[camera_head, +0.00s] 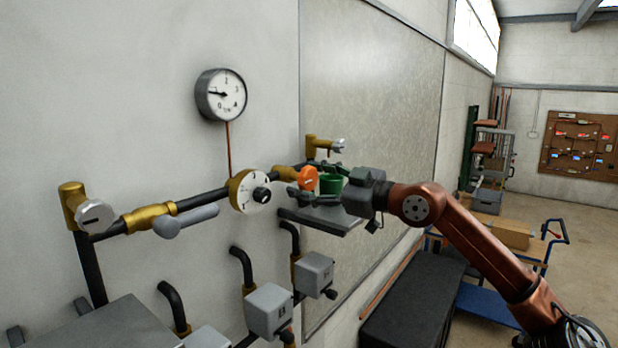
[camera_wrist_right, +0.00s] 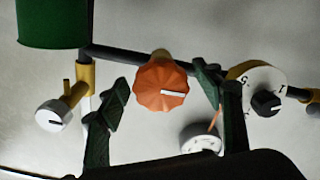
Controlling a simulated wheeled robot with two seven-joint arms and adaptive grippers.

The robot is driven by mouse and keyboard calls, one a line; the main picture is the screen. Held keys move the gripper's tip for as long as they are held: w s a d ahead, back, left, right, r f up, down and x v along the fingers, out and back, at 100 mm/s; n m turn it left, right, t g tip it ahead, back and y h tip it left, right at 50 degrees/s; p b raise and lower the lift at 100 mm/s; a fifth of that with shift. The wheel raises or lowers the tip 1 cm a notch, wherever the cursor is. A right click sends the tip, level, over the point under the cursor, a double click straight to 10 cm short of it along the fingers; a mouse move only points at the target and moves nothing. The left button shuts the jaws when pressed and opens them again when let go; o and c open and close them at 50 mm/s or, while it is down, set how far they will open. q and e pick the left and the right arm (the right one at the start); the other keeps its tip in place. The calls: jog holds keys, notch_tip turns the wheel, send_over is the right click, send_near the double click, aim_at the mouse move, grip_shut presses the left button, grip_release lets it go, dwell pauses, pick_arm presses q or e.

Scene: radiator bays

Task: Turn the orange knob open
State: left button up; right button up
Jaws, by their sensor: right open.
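The orange knob (camera_head: 307,178) sits on the dark pipe with brass fittings along the wall. In the right wrist view the orange knob (camera_wrist_right: 161,84) shows a ribbed rim and a white mark pointing right. My right gripper (camera_head: 318,180) comes in from the right in the head view. In the right wrist view its two fingers (camera_wrist_right: 163,92) are open, one on each side of the knob, with visible gaps. Whether the fingertips reach the knob's depth I cannot tell. My left gripper is not in view.
A white dial with a black knob (camera_head: 261,193) is on the pipe just left of the orange knob. A green cup (camera_head: 331,184) stands close behind my right gripper. A pressure gauge (camera_head: 221,94) hangs above. Grey boxes (camera_head: 269,309) are mounted below.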

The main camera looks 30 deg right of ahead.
jog(key=c, duration=1.2)
jog(key=shift+o, duration=0.2)
